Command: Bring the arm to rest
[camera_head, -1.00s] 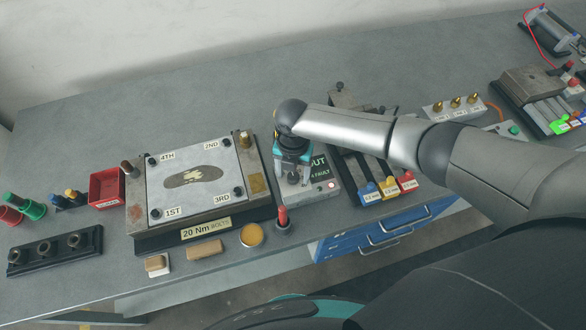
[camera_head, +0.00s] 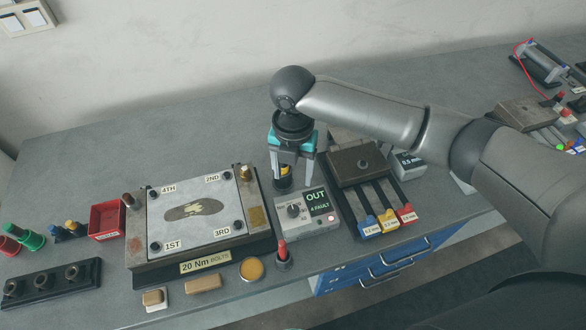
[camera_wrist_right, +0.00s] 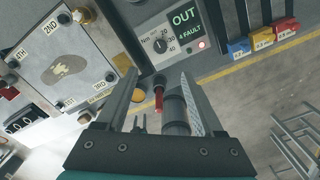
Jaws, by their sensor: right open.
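My right arm comes in from the right in the head view. Its gripper (camera_head: 296,178) points down above the bench, behind the grey tester box (camera_head: 301,209) and right of the mould plate. The gripper is open, its two fingers apart; a dark cylinder with a yellow band (camera_head: 284,181) shows behind and below them. In the right wrist view the open fingers (camera_wrist_right: 162,98) frame a red-handled tool (camera_wrist_right: 158,97) and a grey cylinder (camera_wrist_right: 176,112) below; no contact can be made out. My left gripper is in neither view.
The mould plate (camera_head: 160,226), marked 1ST to 4TH, lies left of the box. A dark fixture with coloured tabs (camera_head: 356,160) stands right of it. A red bin (camera_head: 107,220) and a black rack (camera_head: 50,284) lie left.

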